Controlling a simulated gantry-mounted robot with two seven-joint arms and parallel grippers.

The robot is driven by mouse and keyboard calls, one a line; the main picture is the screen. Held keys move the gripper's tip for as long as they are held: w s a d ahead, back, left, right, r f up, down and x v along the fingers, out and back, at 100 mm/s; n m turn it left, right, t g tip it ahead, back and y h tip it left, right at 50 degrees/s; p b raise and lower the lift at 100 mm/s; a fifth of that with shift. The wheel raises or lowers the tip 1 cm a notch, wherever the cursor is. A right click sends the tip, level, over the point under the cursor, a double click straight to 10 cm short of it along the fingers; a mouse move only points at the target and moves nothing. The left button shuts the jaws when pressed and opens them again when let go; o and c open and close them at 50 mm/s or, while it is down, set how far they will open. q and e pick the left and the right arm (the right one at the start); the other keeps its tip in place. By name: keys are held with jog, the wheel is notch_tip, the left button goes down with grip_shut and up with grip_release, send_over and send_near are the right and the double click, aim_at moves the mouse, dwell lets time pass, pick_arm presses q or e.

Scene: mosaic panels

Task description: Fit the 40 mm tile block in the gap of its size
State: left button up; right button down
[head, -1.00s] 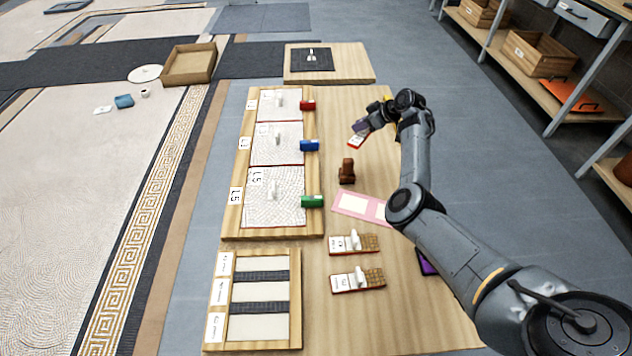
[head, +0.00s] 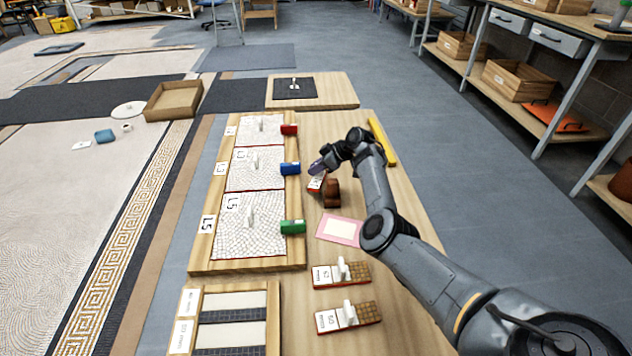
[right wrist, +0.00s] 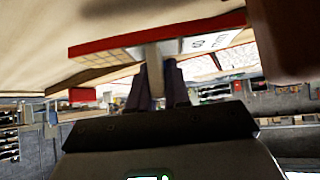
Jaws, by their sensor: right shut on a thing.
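My right gripper (head: 318,170) is shut on the handle of a tile block (head: 315,184) with a red edge and white label. The gap frame (head: 190,315), wooden with pale gaps between dark strips, lies at the bottom left, partly cut off. Two more tile blocks with white handles lie on the table, one (head: 357,270) above the other (head: 362,313); their labels are too small to read surely. My left gripper is not in view.
A brown object (head: 332,195) stands close beside the held block. A pink-bordered card (head: 340,230) lies nearer. A wooden rack (head: 292,240) with several mosaic panels and red, blue (head: 290,169) and green (head: 292,227) clips runs along the left. A yellow bar (head: 382,142) lies at the right edge.

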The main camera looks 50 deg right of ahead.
aim_at(316, 175)
notch_tip(316, 175, down, 3)
jog(key=shift+w+d+b, duration=0.1)
jog(key=shift+b, duration=1)
jog(key=shift+f, duration=0.3)
jog(key=shift+f, duration=0.1)
jog(key=c, duration=1.1)
grip_release()
